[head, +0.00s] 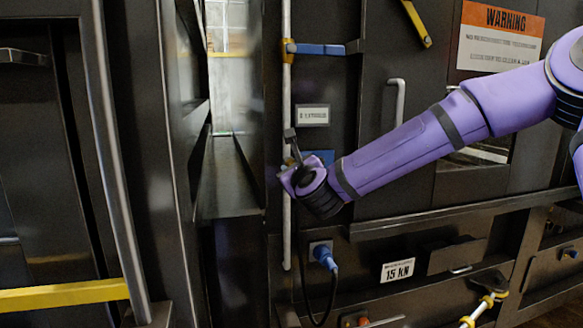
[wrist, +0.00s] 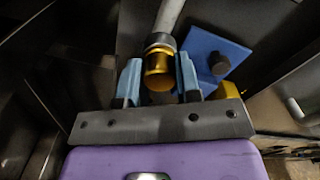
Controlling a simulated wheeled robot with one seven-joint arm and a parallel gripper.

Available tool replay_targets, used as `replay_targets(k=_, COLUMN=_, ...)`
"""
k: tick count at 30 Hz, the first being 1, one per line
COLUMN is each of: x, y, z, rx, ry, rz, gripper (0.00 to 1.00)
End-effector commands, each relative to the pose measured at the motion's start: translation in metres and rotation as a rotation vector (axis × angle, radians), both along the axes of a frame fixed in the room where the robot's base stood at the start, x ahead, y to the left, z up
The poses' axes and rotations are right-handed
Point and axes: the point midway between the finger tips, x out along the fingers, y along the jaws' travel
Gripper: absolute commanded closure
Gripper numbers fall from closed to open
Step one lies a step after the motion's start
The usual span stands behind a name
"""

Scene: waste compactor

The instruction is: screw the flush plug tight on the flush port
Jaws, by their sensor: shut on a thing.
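My gripper (wrist: 159,82) has its two blue fingers shut on a gold cylindrical piece, which looks like the flush plug (wrist: 159,66). Just beyond the plug is a dark grey collar (wrist: 159,40) at the end of a pale pipe (wrist: 170,14), likely the flush port. The plug lines up with the collar and seems to meet it; how far it is screwed in I cannot tell. In the head view my gripper (head: 290,150) is small and dark beside the pale upright pipe (head: 287,85), and the plug cannot be made out.
A blue plate (wrist: 212,48) with a black knob (wrist: 219,63) stands close right of the fingers. A yellow part (wrist: 230,91) is below it.

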Motion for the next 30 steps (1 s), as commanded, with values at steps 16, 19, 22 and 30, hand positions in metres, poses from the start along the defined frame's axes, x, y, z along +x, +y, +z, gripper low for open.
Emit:
replay_targets(k=16, x=0.0004, y=0.0005, z=0.0000, rx=0.410, ry=0.118, rz=0.001, gripper=0.98)
replay_targets(k=19, x=0.0003, y=0.0004, z=0.0007, rx=0.438, ry=0.124, rz=-0.001, gripper=0.98)
replay_targets(k=22, x=0.0002, y=0.0004, z=0.0007, rx=0.437, ry=0.123, rz=0.000, gripper=0.98)
replay_targets(k=30, x=0.0005, y=0.0003, z=0.0005, rx=0.526, ry=0.150, rz=0.000, gripper=0.98)
